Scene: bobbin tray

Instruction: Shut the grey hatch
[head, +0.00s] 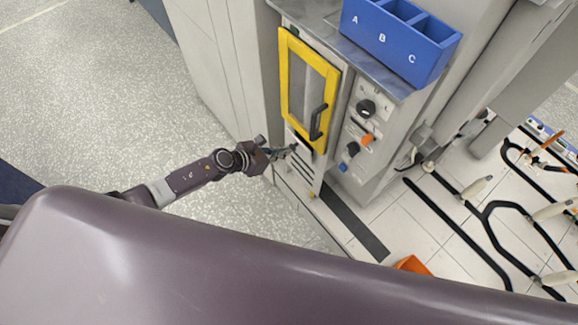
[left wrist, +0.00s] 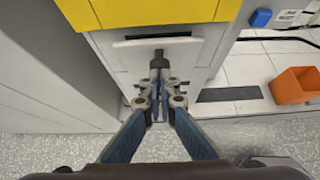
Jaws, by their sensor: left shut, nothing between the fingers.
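The grey hatch (left wrist: 125,60) is in the pale lower front of the machine, under the yellow-framed door. In the left wrist view a dark gap shows above its pale top lip, so it looks tilted out a little; how far I cannot tell. In the head view the hatch area is small and partly behind my gripper. My left gripper (head: 291,149) is in front of the hatch, shut and empty. In the left wrist view its fingertips (left wrist: 159,61) point at the panel just below the lip; I cannot tell whether they touch. My right gripper is not in view.
The yellow-framed door (head: 333,76) with a black handle looks shut. Knobs (head: 366,107) are to its right, and a blue A-B-C bin (head: 397,40) is on top. An orange bin (left wrist: 296,86) stands on the floor at right. Floor left of the machine is clear.

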